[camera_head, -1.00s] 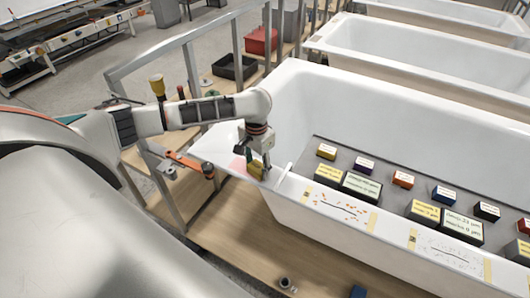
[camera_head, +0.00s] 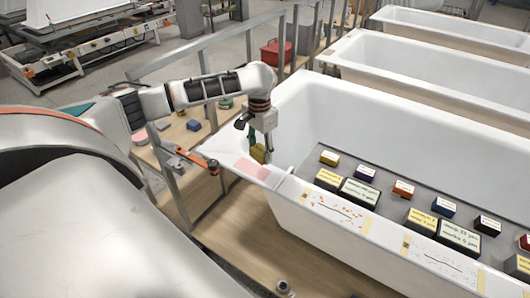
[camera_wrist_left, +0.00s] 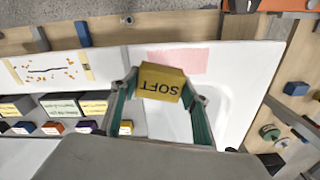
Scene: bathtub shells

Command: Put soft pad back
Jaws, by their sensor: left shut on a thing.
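The soft pad is a mustard-yellow block (camera_head: 258,153) with "SOFT" on its face; the word appears upside down in the left wrist view (camera_wrist_left: 160,83). My left gripper (camera_head: 257,146) is shut on it, with green-lined fingers (camera_wrist_left: 161,94) on both sides. The pad is held near the tub's left end, by the rim. A pink rectangle (camera_head: 252,169) lies on the white rim close to it. A grey board (camera_head: 384,178) inside the bathtub (camera_head: 330,93) carries labelled blocks in several colours. My right gripper is not in view.
An orange-handled tool (camera_head: 197,160) lies at the tub's left corner beside a metal rail (camera_head: 180,47). Marked strips (camera_head: 335,206) run along the near rim. A wooden floor (camera_head: 245,235) lies in front. More white tubs (camera_head: 400,60) stand behind.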

